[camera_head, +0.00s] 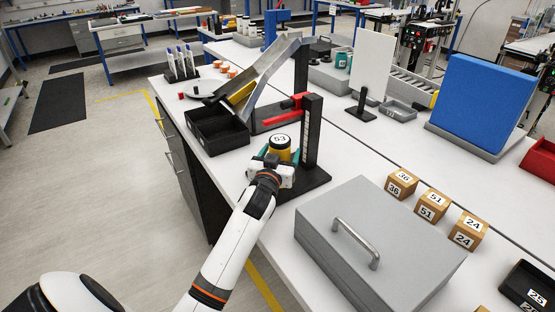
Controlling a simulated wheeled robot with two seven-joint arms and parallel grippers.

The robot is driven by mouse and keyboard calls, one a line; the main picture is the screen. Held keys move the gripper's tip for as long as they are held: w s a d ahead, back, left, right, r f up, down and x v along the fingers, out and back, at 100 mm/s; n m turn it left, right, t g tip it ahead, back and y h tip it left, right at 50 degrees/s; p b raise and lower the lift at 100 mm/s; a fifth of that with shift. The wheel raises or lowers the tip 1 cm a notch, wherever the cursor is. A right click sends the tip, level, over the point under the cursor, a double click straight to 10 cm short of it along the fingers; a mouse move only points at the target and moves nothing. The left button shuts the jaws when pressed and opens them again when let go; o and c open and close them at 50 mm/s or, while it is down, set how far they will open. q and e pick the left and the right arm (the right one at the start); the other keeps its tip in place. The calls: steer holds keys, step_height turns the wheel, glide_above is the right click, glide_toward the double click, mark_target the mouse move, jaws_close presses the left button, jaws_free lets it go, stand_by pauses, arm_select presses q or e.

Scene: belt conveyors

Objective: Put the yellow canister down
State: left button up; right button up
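The yellow canister (281,155) has a dark lid with a white round label reading 53. My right gripper is not in view.
A black bin (217,131) and a sloping metal chute (262,75) stand behind to the left. A red clamp-like part (285,113) is behind the canister. A grey case (370,245) and numbered boxes (432,204) are to the right. White table shows left of the gripper.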

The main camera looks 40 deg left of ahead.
arm_select(q)
steer(key=b+v, duration=0.1)
steer(key=v, duration=1.1)
